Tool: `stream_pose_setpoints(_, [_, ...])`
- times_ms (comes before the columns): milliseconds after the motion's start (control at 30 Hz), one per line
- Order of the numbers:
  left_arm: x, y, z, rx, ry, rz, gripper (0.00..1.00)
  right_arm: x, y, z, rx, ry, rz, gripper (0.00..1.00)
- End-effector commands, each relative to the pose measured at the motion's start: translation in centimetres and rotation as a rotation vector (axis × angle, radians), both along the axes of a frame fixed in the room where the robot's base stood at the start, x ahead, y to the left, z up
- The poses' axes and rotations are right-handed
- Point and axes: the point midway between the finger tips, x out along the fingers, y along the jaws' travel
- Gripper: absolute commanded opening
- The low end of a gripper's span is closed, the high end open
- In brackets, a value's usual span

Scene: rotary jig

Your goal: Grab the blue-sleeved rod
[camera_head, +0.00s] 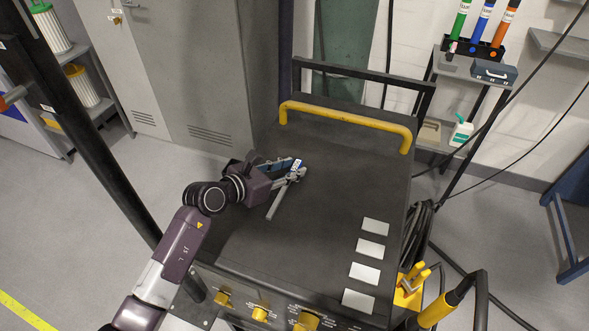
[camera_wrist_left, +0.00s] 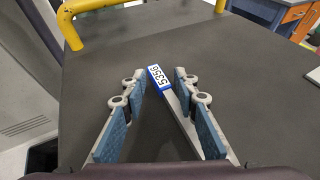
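The blue-sleeved rod is a thin grey bar lying on the dark cart top. Its blue sleeve (camera_wrist_left: 159,77) carries a white label with dark digits at the far end. In the head view the bare grey part of the rod (camera_head: 275,207) slants down-left from my left gripper (camera_head: 297,167). In the left wrist view my left gripper (camera_wrist_left: 158,84) is open, with one finger on each side of the sleeve near the fingertips. A gap shows on both sides. The rod's near part runs down-right and is partly hidden by the right-hand finger. My right gripper is not in view.
The dark cart top (camera_head: 318,235) has a yellow handle (camera_head: 345,117) along its far edge. Several pale plates (camera_head: 371,249) lie in a row on its right side. Yellow knobs (camera_head: 260,313) are on its front. A grey cabinet (camera_head: 205,60) stands behind left.

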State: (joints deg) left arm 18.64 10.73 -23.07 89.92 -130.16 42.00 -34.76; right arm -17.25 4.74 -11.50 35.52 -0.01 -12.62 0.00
Motion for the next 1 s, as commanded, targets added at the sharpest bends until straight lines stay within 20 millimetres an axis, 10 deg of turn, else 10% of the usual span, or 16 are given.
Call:
stream_pose_setpoints(233, [0.0,0.0,0.0,0.0,0.0,0.0,0.0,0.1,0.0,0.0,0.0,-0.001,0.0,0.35])
stream_pose_setpoints(667, [0.0,0.0,0.8,-0.001,-0.002,0.0,0.0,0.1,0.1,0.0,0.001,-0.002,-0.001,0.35])
stream_pose_setpoints(1000, [0.1,0.0,7.4,0.001,-0.011,-0.001,0.0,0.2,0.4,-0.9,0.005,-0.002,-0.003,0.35])
